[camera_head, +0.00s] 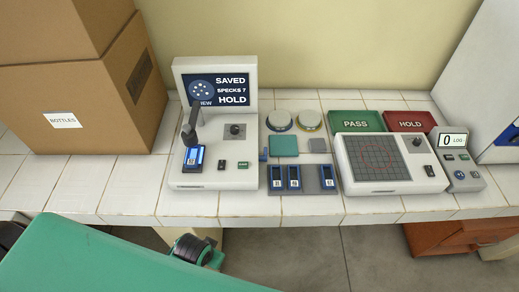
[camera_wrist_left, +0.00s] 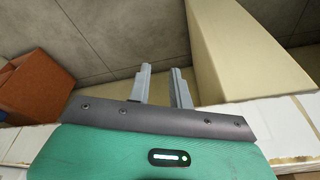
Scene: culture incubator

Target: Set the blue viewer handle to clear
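The viewer (camera_head: 212,180) is a white unit at the left of the bench. Its screen (camera_head: 217,87) reads SAVED, SPECKS 7, HOLD. A small blue part (camera_head: 263,154), which looks like the blue handle, sticks out at the viewer's right side; its setting cannot be read. A blue-framed cassette (camera_head: 194,158) lies on the viewer under a dark upright scope. My left gripper (camera_wrist_left: 162,69) shows in the left wrist view with its two grey fingers apart and nothing between them, away from the viewer. My right gripper is not in view.
Cardboard boxes (camera_head: 80,95) stand at the left. Right of the viewer are a rack of blue cassettes (camera_head: 329,178), round lidded dishes, green PASS (camera_head: 356,121) and red HOLD (camera_head: 408,121) trays, and a grid unit (camera_head: 432,181). Bare tiles (camera_head: 125,190) lie left of the viewer.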

